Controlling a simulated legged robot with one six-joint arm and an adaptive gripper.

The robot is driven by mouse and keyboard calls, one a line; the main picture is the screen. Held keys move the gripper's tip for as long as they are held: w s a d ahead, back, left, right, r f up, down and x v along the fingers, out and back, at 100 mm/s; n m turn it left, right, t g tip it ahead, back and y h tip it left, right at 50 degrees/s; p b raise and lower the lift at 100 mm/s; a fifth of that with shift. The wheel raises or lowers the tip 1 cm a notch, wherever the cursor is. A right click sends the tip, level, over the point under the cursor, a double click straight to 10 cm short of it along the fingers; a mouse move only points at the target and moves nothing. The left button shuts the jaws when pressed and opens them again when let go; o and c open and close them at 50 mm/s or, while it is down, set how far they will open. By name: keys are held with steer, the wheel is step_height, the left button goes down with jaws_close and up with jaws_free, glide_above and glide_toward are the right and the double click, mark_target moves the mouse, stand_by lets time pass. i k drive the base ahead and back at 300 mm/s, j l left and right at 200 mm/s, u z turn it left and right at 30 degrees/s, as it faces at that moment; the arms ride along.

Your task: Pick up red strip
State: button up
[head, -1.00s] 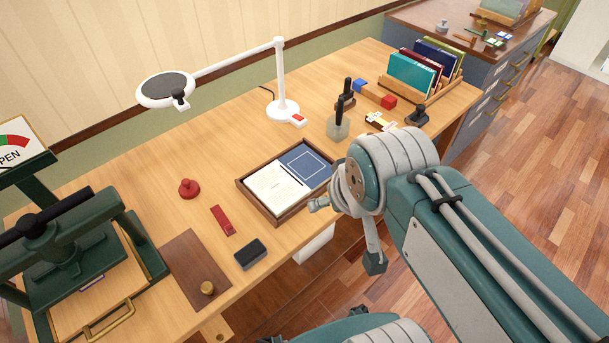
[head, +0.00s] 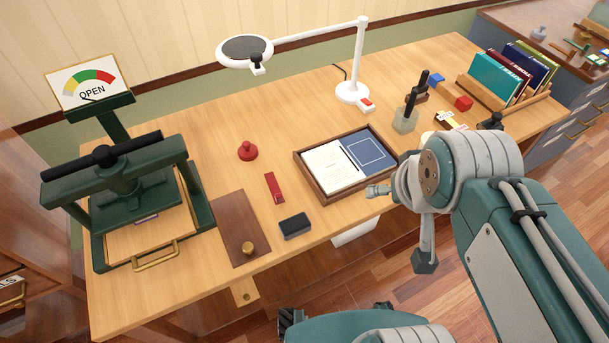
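The red strip (head: 274,187) lies flat on the wooden desk, between the brown mat and the wooden tray. My gripper (head: 378,191) is partly visible at the end of my arm, right of the strip and by the tray's right front corner. It is well apart from the strip. Much of the gripper is hidden behind my arm links, so its opening does not show clearly.
Near the strip are a red knobbed stamp (head: 248,151), a black block (head: 295,226), a brown mat (head: 226,213) with a brass knob, and a tray (head: 318,192). A green press (head: 130,200) stands left. A white lamp (head: 352,92) and books (head: 497,75) are behind.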

mark_target(277, 196)
steer(key=i+j+u, duration=0.1)
steer(key=u, duration=0.3)
steer(key=i+u, duration=0.2)
steer(key=u, duration=0.2)
